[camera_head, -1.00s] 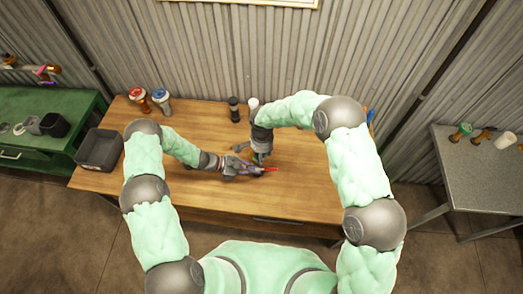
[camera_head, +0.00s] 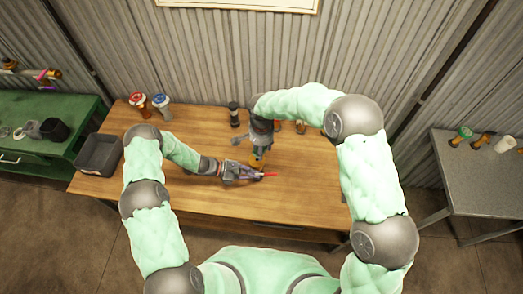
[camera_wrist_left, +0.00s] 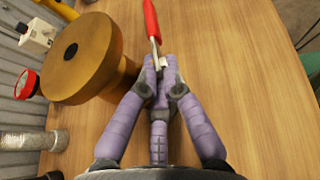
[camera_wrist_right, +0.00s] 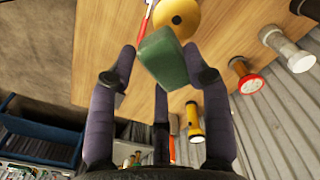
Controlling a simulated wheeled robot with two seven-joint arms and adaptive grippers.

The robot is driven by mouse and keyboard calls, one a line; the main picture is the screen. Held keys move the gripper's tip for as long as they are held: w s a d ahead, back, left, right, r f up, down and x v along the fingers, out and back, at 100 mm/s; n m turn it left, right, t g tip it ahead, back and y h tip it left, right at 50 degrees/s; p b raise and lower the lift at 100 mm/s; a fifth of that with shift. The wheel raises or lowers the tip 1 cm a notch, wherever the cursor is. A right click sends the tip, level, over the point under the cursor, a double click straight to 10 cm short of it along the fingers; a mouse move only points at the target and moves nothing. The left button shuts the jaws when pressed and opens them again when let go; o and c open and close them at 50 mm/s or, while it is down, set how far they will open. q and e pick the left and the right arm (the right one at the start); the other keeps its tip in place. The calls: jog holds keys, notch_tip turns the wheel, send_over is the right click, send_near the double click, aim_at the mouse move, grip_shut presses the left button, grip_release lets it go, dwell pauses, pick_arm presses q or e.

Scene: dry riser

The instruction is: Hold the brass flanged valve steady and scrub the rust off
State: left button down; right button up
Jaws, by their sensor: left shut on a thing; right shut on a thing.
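The brass flanged valve (camera_head: 257,161) is at the middle of the wooden table. In the left wrist view its round flange (camera_wrist_left: 83,57) fills the upper left, brownish gold with a dark centre hole. My left gripper (camera_head: 250,174) is shut at the valve, on the metal part of a red-sleeved lever (camera_wrist_left: 151,20); where the lever joins the body is hidden. My right gripper (camera_wrist_right: 158,70) is shut on a green scrub block (camera_wrist_right: 163,60). In its wrist view the block overlaps the edge of the brass flange (camera_wrist_right: 177,14); I cannot tell whether they touch.
A dark grey tray (camera_head: 80,158) stands at the table's left end. A grey side table (camera_head: 475,185) is at right, a green bench (camera_head: 50,103) at left. The front table is clear.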

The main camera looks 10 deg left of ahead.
jog(key=shift+r, duration=0.1)
jog(key=d, duration=0.8)
dwell(0.5)
dwell(0.4)
pick_arm(q)
jog(key=c, duration=1.3)
grip_release()
jog(key=v, duration=1.2)
pick_arm(e)
jog(key=shift+s, duration=0.1)
